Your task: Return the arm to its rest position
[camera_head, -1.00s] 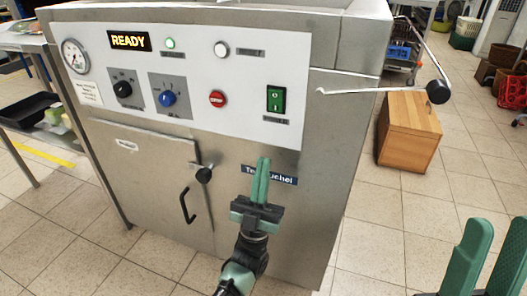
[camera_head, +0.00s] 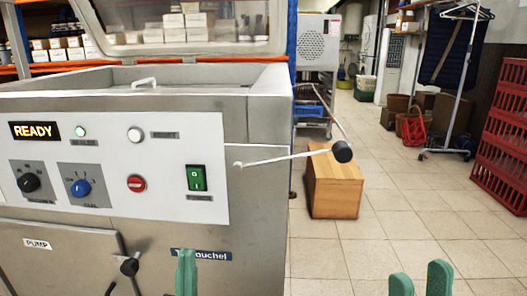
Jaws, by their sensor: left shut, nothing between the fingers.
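My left gripper (camera_head: 187,272) shows only its green fingertips at the bottom edge, pressed together with nothing between them. They stand in front of the steel machine's lower front and partly cover its blue label (camera_head: 214,255). My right gripper (camera_head: 419,280) shows as two green fingertips with a gap between them, low on the right over the tiled floor. It is open and empty. The rest of both arms is out of view.
The steel machine (camera_head: 250,180) fills the left, with a lit READY display (camera_head: 34,131) and a green power switch (camera_head: 196,178). Its lever with a black knob (camera_head: 343,151) sticks out right. A wooden box (camera_head: 335,190), a clothes rack (camera_head: 452,90) and red crates (camera_head: 505,125) stand beyond open floor.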

